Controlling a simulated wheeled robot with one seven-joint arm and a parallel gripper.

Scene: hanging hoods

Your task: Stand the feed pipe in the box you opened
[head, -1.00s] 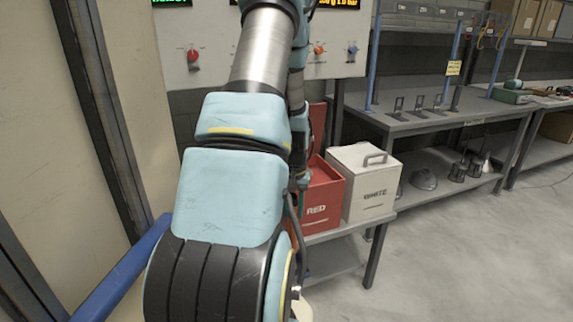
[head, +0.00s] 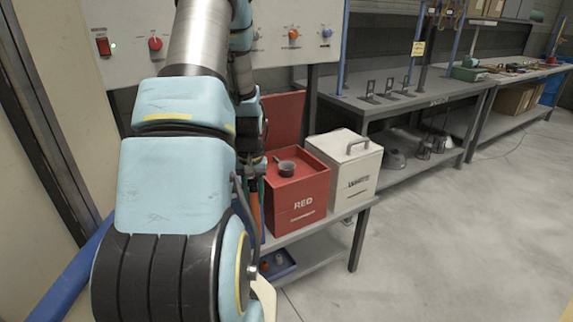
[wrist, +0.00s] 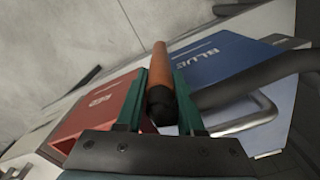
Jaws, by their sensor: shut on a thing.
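My gripper (wrist: 160,100) is shut on the feed pipe (wrist: 159,78), a copper-brown tube with a black end, between its green fingers. In the head view my gripper (head: 257,165) is partly behind my arm, and the pipe (head: 254,208) hangs roughly upright just left of the red box. The red box (head: 302,207) stands on a bench with a red panel (head: 284,118) upright behind it, like a raised lid. A dark cup-like piece (head: 287,167) shows at its top. In the wrist view the red box (wrist: 95,110) is left of the pipe.
A white box (head: 356,178) with a handle stands right of the red one. A blue box (wrist: 215,68) shows right of the pipe in the wrist view, near a thick dark bar (wrist: 255,80). A blue tray (head: 278,265) is on the lower shelf. Floor at right is clear.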

